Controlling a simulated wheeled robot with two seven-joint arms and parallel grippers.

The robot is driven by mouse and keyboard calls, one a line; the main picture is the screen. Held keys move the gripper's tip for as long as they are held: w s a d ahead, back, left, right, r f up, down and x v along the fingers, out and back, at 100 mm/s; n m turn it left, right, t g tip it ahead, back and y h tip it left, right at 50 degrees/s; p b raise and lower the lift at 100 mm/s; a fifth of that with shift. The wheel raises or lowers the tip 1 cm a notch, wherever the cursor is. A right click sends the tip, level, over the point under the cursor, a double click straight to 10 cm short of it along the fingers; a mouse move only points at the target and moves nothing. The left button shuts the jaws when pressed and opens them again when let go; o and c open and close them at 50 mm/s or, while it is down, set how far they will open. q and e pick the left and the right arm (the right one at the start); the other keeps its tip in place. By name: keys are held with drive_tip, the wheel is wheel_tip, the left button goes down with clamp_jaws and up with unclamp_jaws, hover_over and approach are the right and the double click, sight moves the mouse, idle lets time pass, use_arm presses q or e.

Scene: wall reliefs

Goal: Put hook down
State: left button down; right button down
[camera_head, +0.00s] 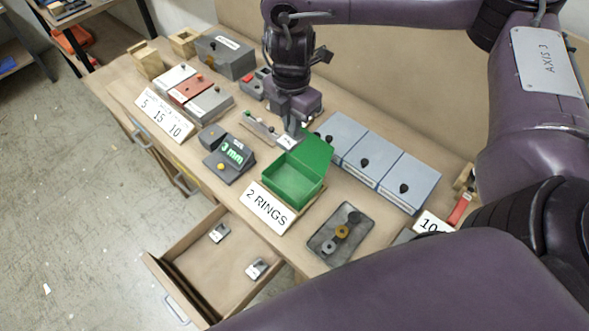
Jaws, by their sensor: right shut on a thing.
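My right gripper (289,122) points down over the middle of the bench, just behind the open green box (295,172). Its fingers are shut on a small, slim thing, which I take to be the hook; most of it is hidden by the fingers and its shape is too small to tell. A pale piece (288,142) shows at or just below the fingertips; I cannot tell whether it touches the bench. A narrow holder with a bar (260,127) lies just left of the fingers. My left gripper is not in view.
A "2 RINGS" sign (264,206) stands before the green box. A dark tray (335,234) with rings is to its right. Grey-blue lidded boxes (372,158) stand behind. A drawer (222,258) with two metal pieces hangs open in front.

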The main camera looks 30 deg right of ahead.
sight(292, 144)
drive_tip(key=shift+a+f+b, duration=0.1)
drive_tip(key=shift+f+b, duration=1.95)
drive_tip(key=shift+f, duration=7.3)
drive_tip(key=shift+f, duration=0.15)
drive_tip(key=c, duration=1.5)
unclamp_jaws()
drive_tip(key=shift+c, duration=0.2)
drive_tip(key=shift+r+p, duration=1.35)
drive_tip(key=shift+r, duration=4.8)
